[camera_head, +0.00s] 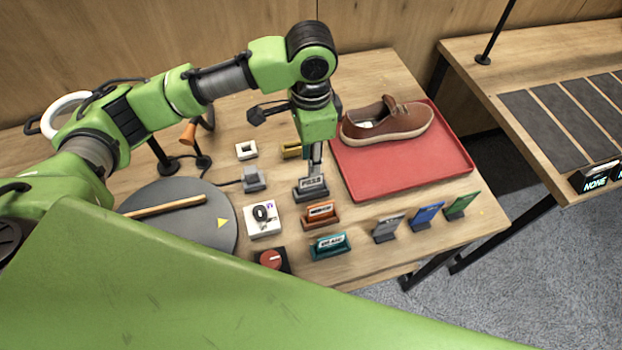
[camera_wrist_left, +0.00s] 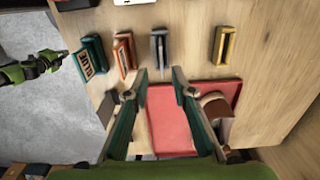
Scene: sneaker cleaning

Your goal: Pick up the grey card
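A grey holder with a labelled grey card (camera_head: 311,183) stands on the wooden table, left of the red tray. My left gripper (camera_head: 315,168) points down right above or behind it in the head view; contact cannot be told there. In the left wrist view the grey holder (camera_wrist_left: 158,48) lies just ahead of the open fingers (camera_wrist_left: 159,76), which have nothing between them. Another grey upright plate (camera_head: 388,228) stands nearer the front, beside a blue one (camera_head: 428,216) and a green one (camera_head: 462,206). Part of a green and black arm, seemingly my right, shows in the left wrist view (camera_wrist_left: 30,68); its fingers are unclear.
An orange holder (camera_head: 321,214), a teal holder (camera_head: 330,246) and a yellow holder (camera_head: 291,151) stand close by. A brown shoe (camera_head: 400,120) sits on the red tray (camera_head: 400,180). A round grey mat (camera_head: 160,232) lies left. A second table (camera_head: 530,55) stands right.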

